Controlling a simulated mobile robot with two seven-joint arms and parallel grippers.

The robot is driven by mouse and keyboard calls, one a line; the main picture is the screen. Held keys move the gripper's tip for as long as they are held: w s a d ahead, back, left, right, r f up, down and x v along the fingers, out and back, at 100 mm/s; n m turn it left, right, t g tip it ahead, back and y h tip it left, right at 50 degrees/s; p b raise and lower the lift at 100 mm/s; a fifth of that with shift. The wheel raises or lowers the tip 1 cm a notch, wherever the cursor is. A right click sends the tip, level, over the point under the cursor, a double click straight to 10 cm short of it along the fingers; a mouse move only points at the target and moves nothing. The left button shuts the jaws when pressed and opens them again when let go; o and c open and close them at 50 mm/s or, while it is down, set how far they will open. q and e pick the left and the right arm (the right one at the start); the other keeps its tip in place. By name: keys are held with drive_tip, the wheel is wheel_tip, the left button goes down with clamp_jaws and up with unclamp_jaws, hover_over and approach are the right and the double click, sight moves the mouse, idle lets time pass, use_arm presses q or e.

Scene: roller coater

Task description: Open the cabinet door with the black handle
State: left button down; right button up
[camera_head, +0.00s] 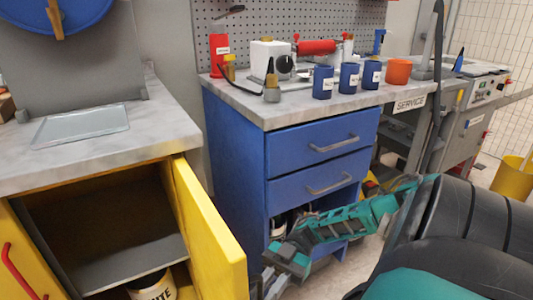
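The yellow cabinet (90,163) stands at the left under a grey worktop. Its right door (208,240) is swung wide open towards me, and its inner face shows. No black handle is visible; the outer face of the open door is hidden. The left yellow door (22,262) has a red handle (20,268) and appears closed. My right gripper (276,268), on a teal arm from the right, is low in front of the blue cabinet, to the right of the open door. Whether its fingers are open cannot be told. My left gripper is not in view.
Inside the cabinet are a grey shelf (120,240) and a partly visible labelled can (152,287). A blue drawer unit (232,150) with grey handles stands to the right. Blue cups (323,82) and tools stand on its top. A yellow bin (512,178) is far right.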

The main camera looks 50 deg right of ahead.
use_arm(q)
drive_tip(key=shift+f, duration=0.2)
use_arm(e)
drive_tip(key=o, duration=0.4)
drive_tip(key=shift+c, duration=0.2)
